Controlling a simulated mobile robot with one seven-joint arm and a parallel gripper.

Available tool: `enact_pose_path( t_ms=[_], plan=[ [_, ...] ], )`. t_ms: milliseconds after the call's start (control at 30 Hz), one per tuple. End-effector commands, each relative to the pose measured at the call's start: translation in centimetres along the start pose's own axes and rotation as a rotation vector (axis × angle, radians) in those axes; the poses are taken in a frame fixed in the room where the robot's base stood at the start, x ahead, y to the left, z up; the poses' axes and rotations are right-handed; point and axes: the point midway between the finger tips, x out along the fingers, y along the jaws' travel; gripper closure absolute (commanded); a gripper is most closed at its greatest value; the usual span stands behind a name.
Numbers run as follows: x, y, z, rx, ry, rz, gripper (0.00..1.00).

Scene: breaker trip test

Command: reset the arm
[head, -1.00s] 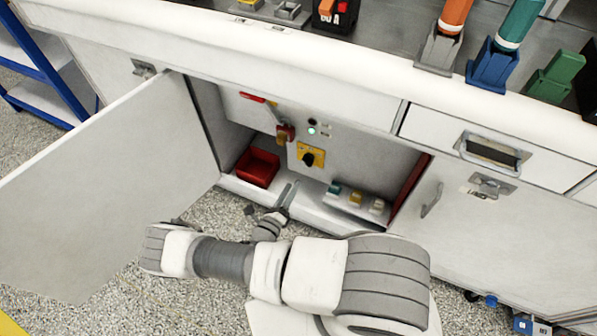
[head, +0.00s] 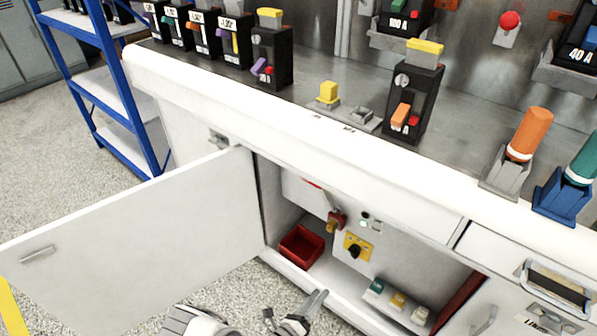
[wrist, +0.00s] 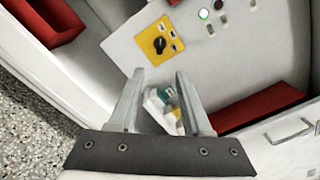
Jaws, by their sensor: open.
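My gripper (head: 296,312) is low in front of the open cabinet under the bench. In the wrist view my gripper (wrist: 158,95) is open, with nothing between its fingers. The cabinet's inner panel carries a yellow plate with a black rotary knob (head: 354,250), and the knob also shows in the wrist view (wrist: 159,44). A red-and-brass padlock-like piece (head: 336,220) hangs beside the plate. A green lamp (head: 363,224) is lit above it. Most of my arm is below the head view's edge.
The open cabinet door (head: 140,235) stands out to the left. A red bin (head: 301,247) and several small coloured blocks (head: 397,300) sit on the cabinet floor. Breakers (head: 413,100) stand on the bench (head: 330,150). A blue-framed shelf (head: 110,90) is at left.

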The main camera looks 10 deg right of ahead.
Motion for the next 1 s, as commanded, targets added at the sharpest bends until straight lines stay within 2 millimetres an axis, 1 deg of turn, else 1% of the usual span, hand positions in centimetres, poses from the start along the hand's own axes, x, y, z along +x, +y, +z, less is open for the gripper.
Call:
enact_pose_path(
  t_ms=[167, 267, 367, 400, 567, 700, 867, 1000],
  plan=[
    [0.0, -0.2, 0.5, 0.021, 0.019, -0.008, 0.51],
    [-0.1, -0.8, 1.8, 0.081, 0.073, -0.031, 0.51],
    [-0.1, -2.0, 3.8, 0.174, 0.158, -0.071, 0.51],
    [-0.1, -2.6, 4.7, 0.218, 0.197, -0.090, 0.51],
    [0.0, -5.2, 7.9, 0.390, 0.352, -0.166, 0.51],
    [0.2, -7.8, 10.4, 0.542, 0.482, -0.234, 0.51],
    [0.4, -11.0, 13.1, 0.715, 0.624, -0.314, 0.51],
    [0.6, -13.9, 15.2, 0.868, 0.744, -0.385, 0.51]
  ],
)
